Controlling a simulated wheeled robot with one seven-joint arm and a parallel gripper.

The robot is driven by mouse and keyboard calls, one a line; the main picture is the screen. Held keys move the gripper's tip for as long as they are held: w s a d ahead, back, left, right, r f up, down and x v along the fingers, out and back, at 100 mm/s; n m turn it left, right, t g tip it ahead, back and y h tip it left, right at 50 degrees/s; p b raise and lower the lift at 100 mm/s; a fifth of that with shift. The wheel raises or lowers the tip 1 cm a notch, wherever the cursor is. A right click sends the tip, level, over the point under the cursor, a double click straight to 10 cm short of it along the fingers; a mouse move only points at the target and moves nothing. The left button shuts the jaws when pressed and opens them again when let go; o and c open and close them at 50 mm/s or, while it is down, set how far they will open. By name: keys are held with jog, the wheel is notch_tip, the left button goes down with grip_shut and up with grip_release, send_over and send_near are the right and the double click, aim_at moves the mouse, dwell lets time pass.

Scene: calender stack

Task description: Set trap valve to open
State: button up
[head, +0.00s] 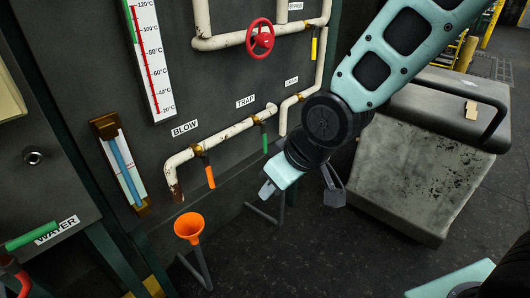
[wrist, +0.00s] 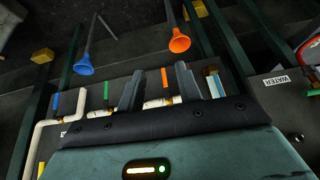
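The TRAP label (head: 245,102) sits on the dark panel above a worn white pipe. Under it a brass valve (head: 257,120) carries a green lever (head: 265,142) that hangs straight down, across the pipe. In the wrist view, which is upside down, the green lever (wrist: 106,95) appears left of my fingers. My gripper (head: 300,193) is open and empty, below and right of the green lever in the head view and apart from it. In the wrist view my gripper (wrist: 158,88) has its fingers spread, with the orange lever (wrist: 164,80) seen between them.
The BLOW valve's orange lever (head: 210,177) hangs at left. A blue lever (wrist: 55,105) shows in the wrist view. An orange funnel (head: 189,227) and a blue funnel (wrist: 85,66) stand below the pipes. A red handwheel (head: 260,39) is above. A grey block (head: 420,170) stands right.

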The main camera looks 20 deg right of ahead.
jog(key=w+d+f+t+y+b, duration=0.1)
jog(key=w+d+f+t+b, duration=0.2)
jog(key=w+f, duration=0.5)
jog(key=m+t+y+b, duration=0.2)
jog(key=t+y+b, duration=0.1)
jog(key=t+b, duration=0.7)
send_near(266, 142)
jog(key=shift+g, duration=0.4)
jog(key=x, duration=0.3)
jog(key=b+x, duration=0.1)
jog(key=x, duration=0.6)
jog(key=shift+w+r, duration=0.25)
jog(key=shift+w, duration=0.15)
jog(key=shift+b, duration=0.3)
grip_shut()
